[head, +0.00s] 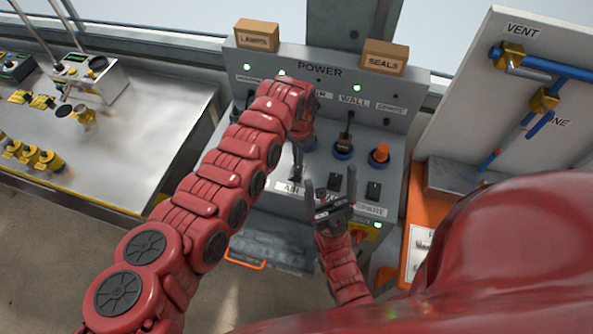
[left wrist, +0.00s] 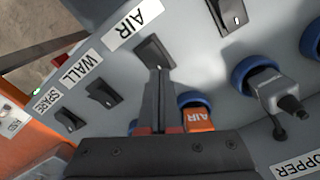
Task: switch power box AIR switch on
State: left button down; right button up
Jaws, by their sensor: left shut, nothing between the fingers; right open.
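The power box (head: 262,122) is a grey panel with sockets and a row of black rocker switches. The AIR switch (left wrist: 152,49) sits beside the white AIR label (left wrist: 133,23) in the left wrist view. My left gripper (left wrist: 160,72) is shut and empty, its fingertips at the switch's near edge; whether they touch cannot be told. In the head view my left gripper (head: 297,172) points down at the AIR label (head: 291,188) and hides most of that switch. My right gripper (head: 330,186) is open and empty over the box's lower front.
The WALL switch (left wrist: 103,92) and SPARE switch (left wrist: 70,120) are close by. An orange AIR plug (left wrist: 199,120) and a grey plug (left wrist: 274,88) stand in blue-collared sockets. LIGHTS (head: 257,36) and SEALS (head: 384,57) boxes sit on top. A pipe board (head: 510,80) stands at right.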

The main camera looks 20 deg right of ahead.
pick_arm(q)
jog(key=shift+f+b, duration=0.85)
jog(key=shift+f, duration=0.2)
dwell(0.6)
jog(key=shift+r, duration=0.15)
notch_tip(320, 180, up, 2)
jog(key=shift+p, duration=0.75)
notch_tip(320, 180, up, 2)
jog(key=shift+r+p, duration=0.15)
jog(key=shift+p, duration=0.35)
jog(key=shift+r+p, duration=0.35)
jog(key=shift+r, duration=0.9)
